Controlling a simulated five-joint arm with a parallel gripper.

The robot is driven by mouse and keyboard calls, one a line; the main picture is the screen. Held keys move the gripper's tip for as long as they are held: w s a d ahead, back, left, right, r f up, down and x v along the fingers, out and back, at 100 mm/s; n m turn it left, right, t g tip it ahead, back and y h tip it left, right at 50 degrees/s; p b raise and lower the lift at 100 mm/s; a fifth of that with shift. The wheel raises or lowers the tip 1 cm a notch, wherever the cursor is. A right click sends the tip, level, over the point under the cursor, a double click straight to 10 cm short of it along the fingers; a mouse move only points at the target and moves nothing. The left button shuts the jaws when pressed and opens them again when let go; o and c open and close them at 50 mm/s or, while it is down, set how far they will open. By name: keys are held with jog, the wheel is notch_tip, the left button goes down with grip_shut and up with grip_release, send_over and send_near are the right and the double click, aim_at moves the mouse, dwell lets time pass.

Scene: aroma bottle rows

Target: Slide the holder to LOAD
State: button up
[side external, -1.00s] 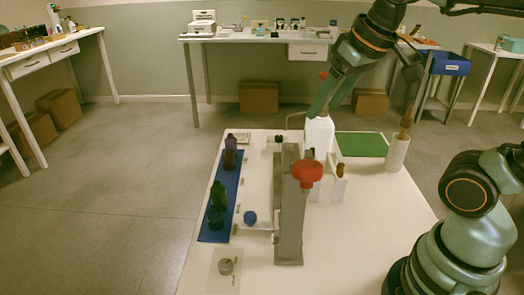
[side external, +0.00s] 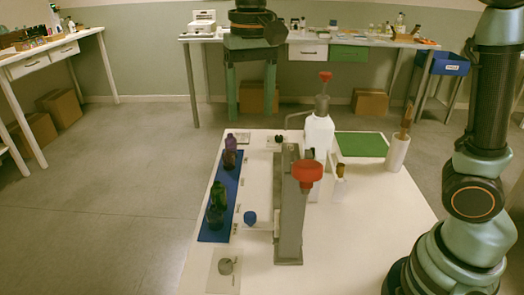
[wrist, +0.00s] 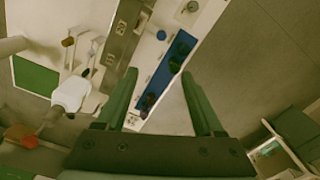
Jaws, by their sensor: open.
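A grey upright metal frame with a red knob (side external: 308,172) stands mid-table; its grey rail also shows in the wrist view (wrist: 122,32). Just right of it is a small white piece (side external: 338,190) with a brown-capped item (side external: 340,170) at its top. I cannot tell surely which part is the holder, and no LOAD lettering is readable. My gripper (side external: 251,108) is open and empty, high up and left of the frame, apart from everything. Its two green fingers also show spread in the wrist view (wrist: 158,80).
A white pump bottle (side external: 318,135) with a red top stands behind the frame. Dark bottles (side external: 217,200) stand on a blue strip (side external: 233,185) at left. A blue item (side external: 250,218), green mat (side external: 362,145) and white cup (side external: 397,153) are also on the table. The front right is clear.

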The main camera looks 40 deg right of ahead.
aim_at(250, 215)
jog(key=f, duration=2.7)
jog(key=shift+w+a+f, duration=0.1)
jog(key=shift+w+a, duration=0.1)
jog(key=shift+a, duration=0.15)
grip_shut()
